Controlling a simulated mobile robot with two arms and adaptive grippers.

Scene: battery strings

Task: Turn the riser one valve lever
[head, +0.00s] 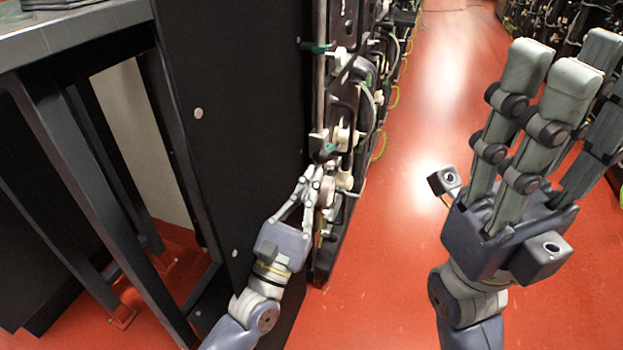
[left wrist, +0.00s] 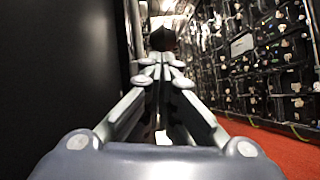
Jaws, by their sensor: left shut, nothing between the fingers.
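A thin grey vertical riser pipe (head: 319,85) runs up beside the dark cabinet in the head view. It has a green fitting near the top and another green part lower down (head: 326,148). I cannot pick out the valve lever for certain among the pale fittings. My left gripper (head: 313,178) is shut and empty, its fingertips close to the pale fittings low on the pipe; I cannot tell if they touch. In the left wrist view the fingers converge just below a dark knob-like part (left wrist: 163,38). My right gripper (head: 571,72) is open and empty, fingers pointing up.
A tall black cabinet side (head: 235,110) stands left of the pipe. A grey bench (head: 75,30) on dark legs is at far left. Racks of dark battery units (left wrist: 265,80) line the right in the left wrist view. The red floor aisle (head: 440,85) is clear.

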